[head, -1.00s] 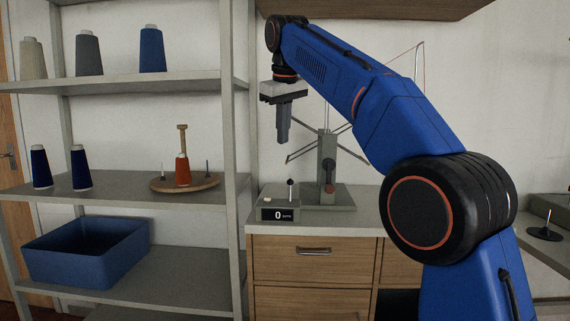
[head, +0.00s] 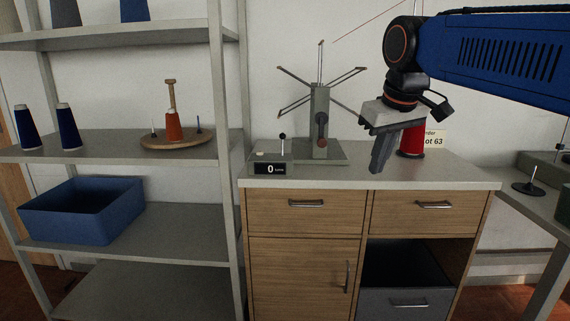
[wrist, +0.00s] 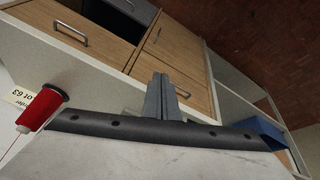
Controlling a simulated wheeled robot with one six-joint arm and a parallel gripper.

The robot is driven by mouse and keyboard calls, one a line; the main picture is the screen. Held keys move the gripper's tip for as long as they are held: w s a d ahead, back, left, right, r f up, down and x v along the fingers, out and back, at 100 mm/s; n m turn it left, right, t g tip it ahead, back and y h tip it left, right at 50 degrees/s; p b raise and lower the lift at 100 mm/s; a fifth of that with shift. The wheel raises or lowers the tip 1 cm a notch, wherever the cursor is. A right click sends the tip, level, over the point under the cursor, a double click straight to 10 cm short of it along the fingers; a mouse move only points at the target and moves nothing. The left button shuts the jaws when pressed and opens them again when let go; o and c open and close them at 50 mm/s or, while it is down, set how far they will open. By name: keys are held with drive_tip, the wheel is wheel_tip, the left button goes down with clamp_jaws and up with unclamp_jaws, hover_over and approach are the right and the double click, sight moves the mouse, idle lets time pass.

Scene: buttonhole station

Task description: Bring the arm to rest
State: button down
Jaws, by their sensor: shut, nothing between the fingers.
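My gripper (head: 382,152) is at the right of the middle in the head view, above the cabinet top. Its fingers point down and are shut with nothing between them. In the wrist view the shut fingers (wrist: 160,97) show in front of the wooden cabinet (wrist: 105,32). A red thread cone (head: 411,141) stands on the cabinet top behind my gripper, partly hidden by it. The red cone also shows at the left of the wrist view (wrist: 42,108).
A grey winder with spread arms (head: 319,122) and a counter box reading 0 (head: 270,165) stand on the cabinet top (head: 370,178). Shelves at the left hold dark blue cones, an orange cone (head: 173,127) on a round wooden stand, and a blue bin (head: 85,210). A lower cabinet drawer (head: 407,303) is open.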

drive_tip(key=s+d+f+m, duration=0.2)
drive_tip(key=s+d+f, duration=0.2)
drive_tip(key=s+f, duration=0.6)
drive_tip(key=s+d+f+m, duration=0.2)
drive_tip(key=s+d+f, duration=0.2)
drive_tip(key=s+f, duration=0.7)
wheel_tip(320, 180, down, 6)
drive_tip(key=shift+s+d+r, duration=0.15)
drive_tip(key=shift+s+d, duration=0.1)
